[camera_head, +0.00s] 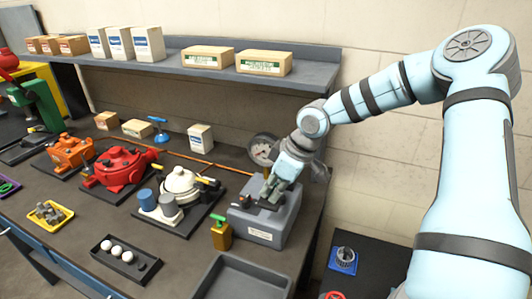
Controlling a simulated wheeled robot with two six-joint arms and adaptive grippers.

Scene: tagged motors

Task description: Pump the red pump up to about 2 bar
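The red pump (118,168), a rounded red casing on a dark base plate, stands left of the middle of the bench. The gauge is too small to read. My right gripper (271,192) points down at the top of the grey box, away from the red pump. Its fingers overlap dark parts there, so I cannot tell whether it is open or holds something. My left gripper is not in view.
A white-topped unit (180,185) with grey-blue cylinders stands between pump and grey box. An orange unit (72,154) is left of the pump. A thin orange line (195,158) runs behind.

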